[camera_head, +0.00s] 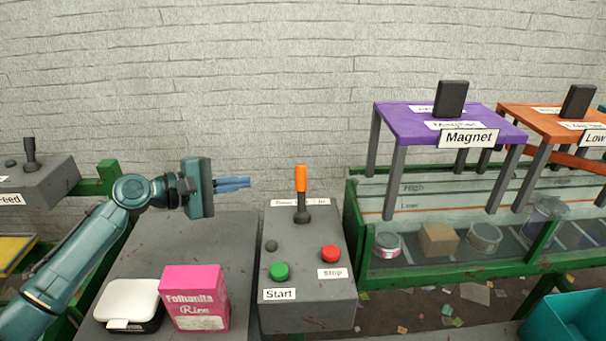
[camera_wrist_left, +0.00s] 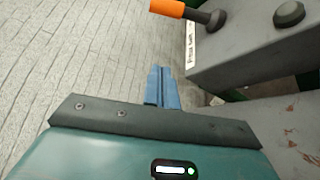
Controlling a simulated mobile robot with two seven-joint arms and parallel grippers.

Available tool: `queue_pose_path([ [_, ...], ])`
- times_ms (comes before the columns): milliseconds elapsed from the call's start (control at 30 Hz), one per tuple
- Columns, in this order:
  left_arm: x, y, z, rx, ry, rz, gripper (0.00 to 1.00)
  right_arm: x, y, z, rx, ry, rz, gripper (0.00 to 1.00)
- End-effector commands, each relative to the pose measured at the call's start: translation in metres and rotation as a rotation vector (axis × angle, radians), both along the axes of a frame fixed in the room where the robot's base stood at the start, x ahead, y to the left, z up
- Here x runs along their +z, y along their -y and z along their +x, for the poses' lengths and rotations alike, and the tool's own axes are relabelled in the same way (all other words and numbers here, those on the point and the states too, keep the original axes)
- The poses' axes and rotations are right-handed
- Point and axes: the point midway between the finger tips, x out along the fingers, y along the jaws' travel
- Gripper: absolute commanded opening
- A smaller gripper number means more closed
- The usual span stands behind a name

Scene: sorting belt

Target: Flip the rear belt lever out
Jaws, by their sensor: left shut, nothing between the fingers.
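The lever with an orange grip (camera_head: 301,182) stands roughly upright on the back of the grey control box (camera_head: 315,300). A white label (camera_head: 283,203) lies by its base; its small text is hard to read. My left gripper (camera_head: 247,183) is shut and empty, to the left of the lever, with a gap between them. In the left wrist view, the gripper's blue fingers (camera_wrist_left: 159,70) lie together, and the orange grip (camera_wrist_left: 180,9) shows above them, apart. My right gripper is out of view.
The box carries a green button (camera_head: 279,271) marked Start and a red button (camera_head: 331,254) marked Stop. A pink rice box (camera_head: 195,300) and a white-lidded container (camera_head: 128,303) stand at front left. A green-framed belt (camera_head: 440,270) and purple Magnet stand (camera_head: 400,122) are at right.

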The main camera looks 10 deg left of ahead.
Motion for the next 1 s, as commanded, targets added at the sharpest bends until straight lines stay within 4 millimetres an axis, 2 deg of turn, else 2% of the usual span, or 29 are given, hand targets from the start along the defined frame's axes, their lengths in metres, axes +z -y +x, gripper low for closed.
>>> queue_pose_path([
  [633,-0.001,0.003,0.002,0.000,-0.001,0.001,0.00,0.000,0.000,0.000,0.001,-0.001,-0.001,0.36],
  [767,-0.003,0.015,0.012,-0.001,0.000,-0.002,0.00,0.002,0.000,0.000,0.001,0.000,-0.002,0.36],
  [1000,-0.013,0.051,0.041,-0.002,0.000,-0.001,0.00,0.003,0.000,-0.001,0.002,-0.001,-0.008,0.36],
])
